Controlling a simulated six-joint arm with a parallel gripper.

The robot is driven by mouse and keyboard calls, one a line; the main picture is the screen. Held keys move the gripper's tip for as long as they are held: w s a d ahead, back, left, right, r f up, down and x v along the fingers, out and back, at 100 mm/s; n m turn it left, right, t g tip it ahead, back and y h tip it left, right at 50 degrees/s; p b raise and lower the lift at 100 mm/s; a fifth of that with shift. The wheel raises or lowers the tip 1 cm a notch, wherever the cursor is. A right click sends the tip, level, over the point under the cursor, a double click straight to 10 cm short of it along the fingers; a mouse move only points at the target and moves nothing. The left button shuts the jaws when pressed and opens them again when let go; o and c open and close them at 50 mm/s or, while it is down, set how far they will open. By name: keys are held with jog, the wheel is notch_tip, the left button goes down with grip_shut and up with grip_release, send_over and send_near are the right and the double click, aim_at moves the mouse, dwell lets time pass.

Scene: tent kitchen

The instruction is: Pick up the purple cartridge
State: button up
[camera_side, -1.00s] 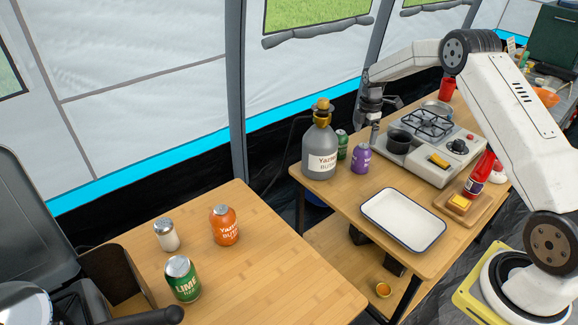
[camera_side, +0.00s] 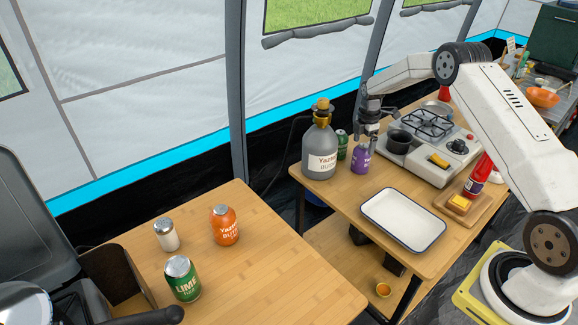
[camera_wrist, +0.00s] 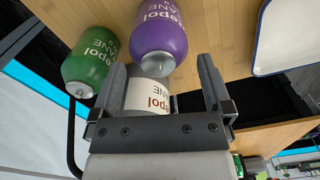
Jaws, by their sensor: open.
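The purple cartridge (camera_side: 360,157) stands upright near the back left of the wooden table with the stove. My gripper (camera_side: 369,140) is just above and slightly right of it in the side view. In the wrist view, the purple cartridge (camera_wrist: 158,28) lies ahead of the fingertips, its grey top partly between them. My gripper (camera_wrist: 161,66) is open there, its two dark fingers apart and not closed on it. A pale cylinder with red lettering (camera_wrist: 147,100) shows between the fingers; my gripper hides part of it.
A green cartridge (camera_wrist: 91,62) stands close beside the purple one; the side view shows it (camera_side: 342,144) too. A large grey bottle (camera_side: 320,150) stands to the left. A white tray (camera_side: 403,219) lies in front.

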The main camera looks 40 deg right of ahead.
aim_at(361, 158)
jog(key=shift+d+f, duration=0.1)
jog(key=shift+f, duration=1.9)
jog(key=c, duration=1.2)
jog(key=shift+w+r, duration=0.1)
jog(key=shift+r, duration=0.1)
